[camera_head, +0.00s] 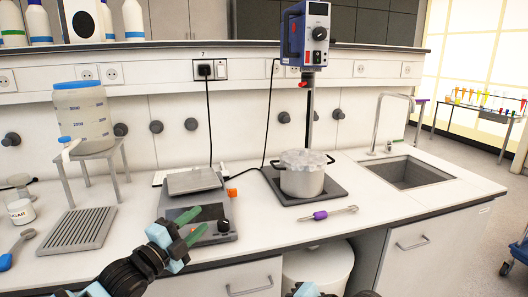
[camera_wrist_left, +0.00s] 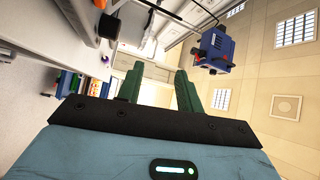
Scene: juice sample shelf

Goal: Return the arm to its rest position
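My left arm (camera_head: 135,272) comes in from the bottom left, over the front edge of the bench. My left gripper (camera_head: 194,226) has green fingers that stand apart with nothing between them, in front of the grey balance or hotplate device. In the left wrist view the two green fingers (camera_wrist_left: 160,85) are also spread and empty, with a tilted view of the room beyond. A teal and dark part of my other arm (camera_head: 306,289) shows at the bottom edge; its gripper fingers do not show.
A device with a dial (camera_head: 203,222) stands right by my left gripper. A pot (camera_head: 302,180) with a crumpled-looking top stands under a blue stirrer (camera_head: 307,35). A purple-handled tool (camera_head: 325,213), a drain rack (camera_head: 78,231) and a sink (camera_head: 408,172) lie around. Bare bench lies near the sink.

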